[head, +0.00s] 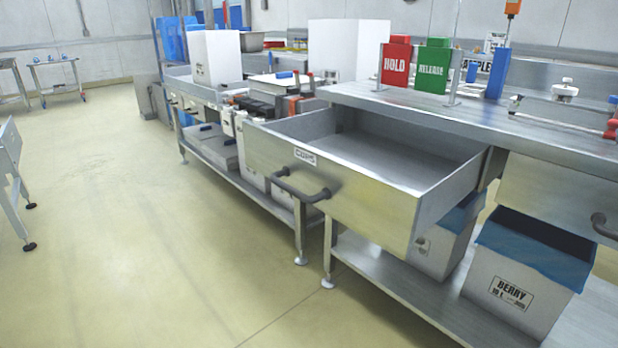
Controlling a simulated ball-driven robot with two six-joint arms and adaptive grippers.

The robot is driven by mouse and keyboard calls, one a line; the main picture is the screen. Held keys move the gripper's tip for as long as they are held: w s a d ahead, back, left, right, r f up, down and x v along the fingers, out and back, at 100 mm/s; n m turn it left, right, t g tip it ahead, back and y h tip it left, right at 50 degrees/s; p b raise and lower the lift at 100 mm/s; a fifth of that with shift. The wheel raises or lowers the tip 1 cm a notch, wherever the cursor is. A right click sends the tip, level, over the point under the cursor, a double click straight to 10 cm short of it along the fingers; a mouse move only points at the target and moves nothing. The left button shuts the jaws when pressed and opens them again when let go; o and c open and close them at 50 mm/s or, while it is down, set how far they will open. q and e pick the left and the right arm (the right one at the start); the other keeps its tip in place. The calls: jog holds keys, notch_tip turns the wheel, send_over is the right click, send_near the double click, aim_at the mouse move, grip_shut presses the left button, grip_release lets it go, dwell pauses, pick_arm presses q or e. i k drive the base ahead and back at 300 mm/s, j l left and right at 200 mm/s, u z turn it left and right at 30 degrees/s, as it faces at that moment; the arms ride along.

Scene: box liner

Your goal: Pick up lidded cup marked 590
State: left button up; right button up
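No lidded cup with a readable 590 mark shows in the head view. An open metal drawer (330,185) with a label that seems to read CUPS juts out from the bench in the middle. Its visible floor is bare; the part near its front wall is hidden. A small white item with a knob-like top (564,90) stands on the right bench top; I cannot tell what it is. Neither of my grippers is in view.
The steel bench (480,110) carries a red HOLD sign (396,65) and a green RELEASE sign (433,68). A white BERRY box (520,285) with blue lining stands on the lower shelf. The drawer handle (300,190) sticks out into the aisle. The floor (130,220) at left is clear.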

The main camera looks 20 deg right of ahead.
aim_at(565, 94)
jog(key=z, duration=1.9)
jog(key=l+u, duration=0.1)
jog(key=u, duration=0.15)
